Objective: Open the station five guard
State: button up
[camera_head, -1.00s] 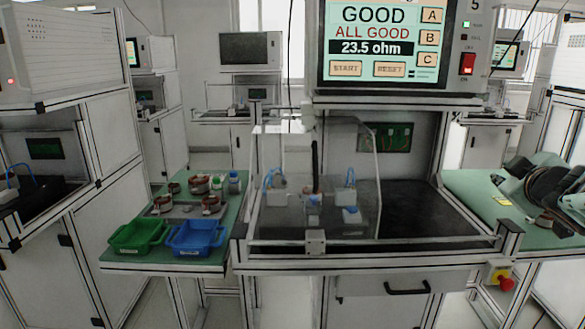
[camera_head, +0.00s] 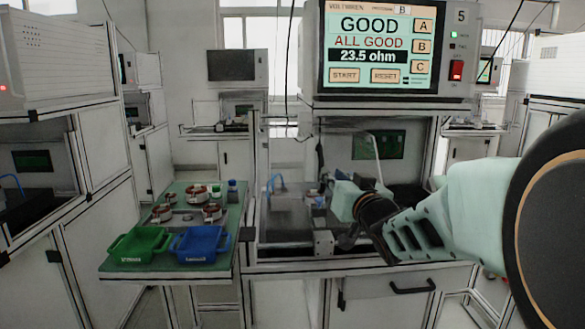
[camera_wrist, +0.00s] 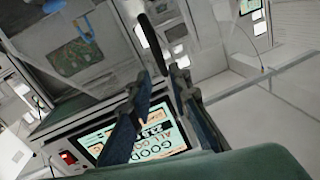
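The station five guard (camera_head: 296,165) is a clear panel over the left part of the bench under the tester marked 5 (camera_head: 460,16). It appears closed. Its dark upright handle (camera_head: 319,158) shows left of my wrist in the head view. In the wrist view the black handle (camera_wrist: 153,45) lies just past the fingertips of my gripper (camera_wrist: 160,76). The fingers are apart, with the handle's lower end near the gap between them. I cannot tell whether they touch it. In the head view my arm comes from the right and the fingers are not clear.
The tester screen (camera_head: 375,45) reads GOOD, ALL GOOD, 23.5 ohm. A side table at left holds a green bin (camera_head: 137,243), a blue bin (camera_head: 199,243) and several copper-wound stators (camera_head: 212,212). A drawer with a black handle (camera_head: 411,288) is below the bench.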

aim_at(323, 166)
jog(key=w, duration=0.3)
jog(key=w+a, duration=0.1)
jog(key=w, duration=0.2)
jog(key=w+b, duration=0.1)
jog(key=w, duration=0.2)
jog(key=shift+w+a, duration=0.2)
jog(key=shift+c, duration=0.3)
grip_shut()
